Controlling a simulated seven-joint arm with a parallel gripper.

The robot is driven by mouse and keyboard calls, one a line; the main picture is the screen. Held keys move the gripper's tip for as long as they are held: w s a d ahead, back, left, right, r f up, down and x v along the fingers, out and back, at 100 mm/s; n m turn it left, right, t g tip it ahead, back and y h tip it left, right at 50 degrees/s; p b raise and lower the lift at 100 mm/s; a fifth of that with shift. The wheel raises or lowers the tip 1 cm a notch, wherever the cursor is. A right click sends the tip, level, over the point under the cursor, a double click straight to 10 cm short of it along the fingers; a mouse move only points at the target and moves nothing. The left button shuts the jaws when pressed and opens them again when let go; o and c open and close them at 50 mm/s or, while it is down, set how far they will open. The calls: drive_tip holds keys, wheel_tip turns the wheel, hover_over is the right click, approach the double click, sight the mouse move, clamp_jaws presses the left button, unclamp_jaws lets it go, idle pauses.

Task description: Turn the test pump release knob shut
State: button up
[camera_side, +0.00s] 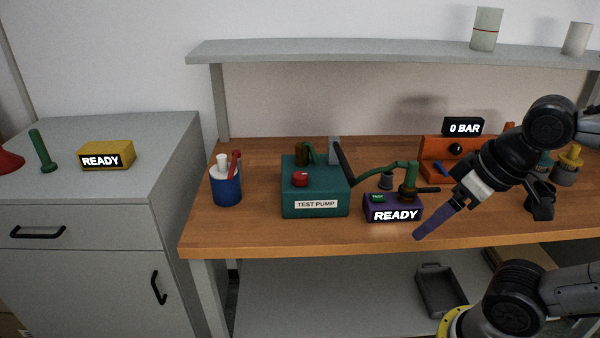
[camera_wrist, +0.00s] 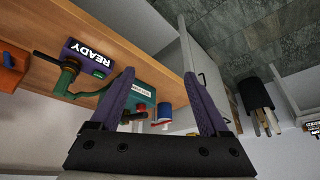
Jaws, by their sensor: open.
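The test pump (camera_side: 316,188) is a teal box with a "TEST PUMP" label, on the wooden bench in the side view. My gripper (camera_side: 418,236) is to the right of the pump, over the bench's front edge, apart from the knob. In the wrist view my gripper (camera_wrist: 155,95) has its two purple fingers spread with nothing between them. The pump (camera_wrist: 140,100) shows there partly hidden behind the left finger.
A purple "READY" box (camera_side: 394,213) stands right of the pump, joined to it by a green hose (camera_side: 375,174). A blue cup with tools (camera_side: 226,190) stands left. An orange unit with a "0 BAR" display (camera_side: 445,160) is behind. A shelf (camera_side: 400,52) overhangs the back.

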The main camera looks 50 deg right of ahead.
drive_tip(key=w+r+m, duration=0.3)
drive_tip(key=w+r, duration=0.4)
drive_tip(key=r, duration=0.4)
drive_tip(key=w+d+r+m+g, duration=0.25)
drive_tip(key=w+r, duration=0.25)
drive_tip(key=w, duration=0.6)
drive_tip(key=m+g, duration=0.3)
hover_over(300, 174)
wheel_tip(300, 174, down, 13)
drive_tip(key=shift+n, duration=0.25)
wheel_tip(300, 174, down, 14)
drive_tip(key=shift+r, duration=0.1)
clamp_jaws()
